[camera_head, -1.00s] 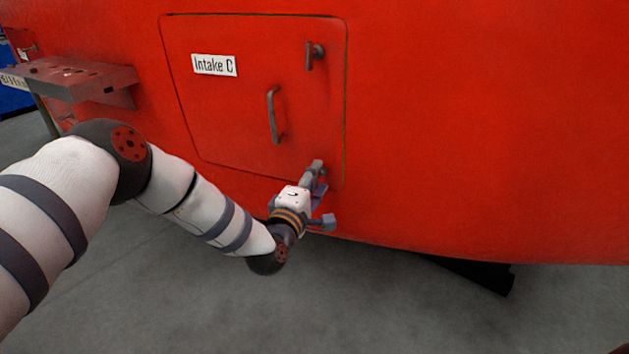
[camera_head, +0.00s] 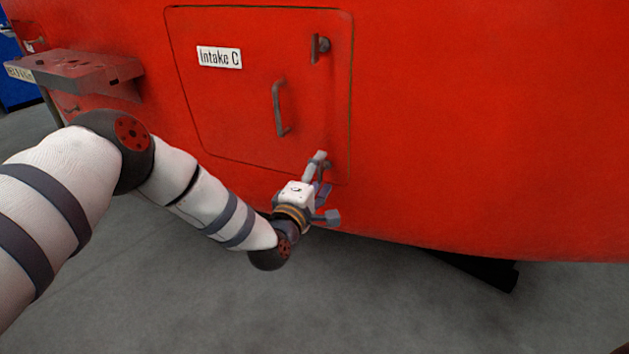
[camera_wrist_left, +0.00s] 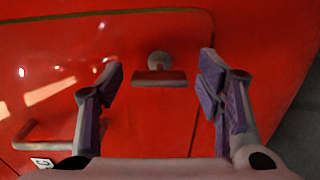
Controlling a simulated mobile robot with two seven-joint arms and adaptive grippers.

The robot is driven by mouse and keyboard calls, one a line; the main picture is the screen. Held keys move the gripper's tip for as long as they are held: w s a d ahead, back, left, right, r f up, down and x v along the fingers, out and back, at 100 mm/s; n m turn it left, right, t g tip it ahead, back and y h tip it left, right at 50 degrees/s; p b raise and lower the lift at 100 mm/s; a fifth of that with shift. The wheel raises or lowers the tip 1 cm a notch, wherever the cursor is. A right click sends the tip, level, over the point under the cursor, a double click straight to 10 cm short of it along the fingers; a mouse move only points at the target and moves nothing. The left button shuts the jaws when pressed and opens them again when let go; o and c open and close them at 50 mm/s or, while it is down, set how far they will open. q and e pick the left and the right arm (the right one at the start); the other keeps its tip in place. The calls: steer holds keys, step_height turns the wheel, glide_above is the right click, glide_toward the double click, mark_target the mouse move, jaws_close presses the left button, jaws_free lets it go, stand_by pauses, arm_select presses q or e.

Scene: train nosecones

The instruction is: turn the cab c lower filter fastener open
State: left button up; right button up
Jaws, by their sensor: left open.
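The red filter door (camera_head: 235,110) carries the label "Intake C" (camera_head: 219,57). In the left wrist view, the lower fastener (camera_wrist_left: 159,76) is a short dark grey bar on a round stub near the door's corner. The bar lies across the picture between my left gripper's fingers (camera_wrist_left: 161,68), with a gap on each side. My left gripper also shows at the door's lower right corner in the head view (camera_head: 326,187), open and empty. There it hides most or all of the lower fastener. My right gripper is not in view.
An upper fastener (camera_head: 319,47) sits at the door's upper right, its bar near upright. A curved handle (camera_head: 280,109) is mid-door and also shows in the left wrist view (camera_wrist_left: 45,131). A grey bracket (camera_head: 80,68) juts out at left. Red bodywork to the right is clear.

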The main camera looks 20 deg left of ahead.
arm_select(q)
steer(key=s, duration=1.1)
steer(key=shift+s+a, duration=0.2)
steer(key=shift+a, duration=0.05)
steer(key=s+d+f+m+g+h+p, duration=0.1)
steer(key=s+d+f+m+g+p, duration=0.2)
steer(key=s+f+m+g, duration=0.5)
steer(key=s+d+f+m+g+h+p, duration=0.1)
steer(key=s+d+f+g+h+p, duration=0.3)
steer(key=s, duration=0.8)
steer(key=s+a+r+m+g+y+p, duration=0.1)
steer(key=s+a+m+g, duration=0.3)
steer(key=s, duration=1)
steer(key=s+a+r+m+g+y+p, duration=0.1)
steer(key=s+a+m+g+y, duration=0.3)
steer(key=s, duration=1.1)
steer(key=shift+a+g+y+p, duration=0.3)
steer(key=shift+a+p, duration=0.25)
steer(key=shift+a, duration=0.2)
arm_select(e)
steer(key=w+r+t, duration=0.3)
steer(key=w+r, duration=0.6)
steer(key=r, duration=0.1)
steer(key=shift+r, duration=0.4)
arm_select(q)
steer(key=shift+w, duration=0.1)
